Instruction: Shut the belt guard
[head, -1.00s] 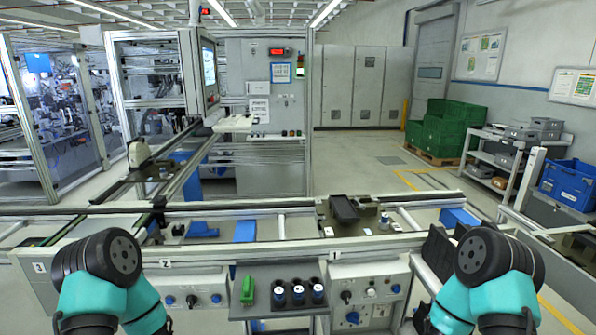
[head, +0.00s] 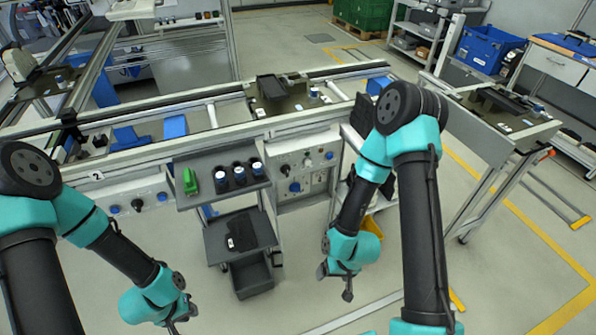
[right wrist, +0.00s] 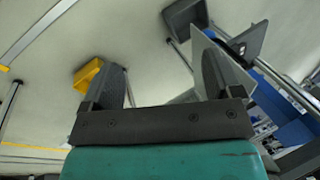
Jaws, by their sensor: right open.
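I cannot tell for sure which part is the belt guard. A dark upright panel (head: 362,115) stands at the right end of the near conveyor (head: 215,135), partly hidden by my right arm. My right gripper (head: 347,284) hangs low over the floor, in front of and below the conveyor. In the right wrist view its two dark fingers (right wrist: 165,75) are apart with nothing between them. My left gripper (head: 178,325) is low at the bottom edge of the head view, away from the conveyor; its jaw state is unclear.
A grey cart (head: 240,232) with a black item stands below the conveyor, between my arms. A shelf (head: 222,180) above it holds a green part and several dark cups. A second conveyor table (head: 490,135) stands at right. The floor by my right gripper is mostly clear.

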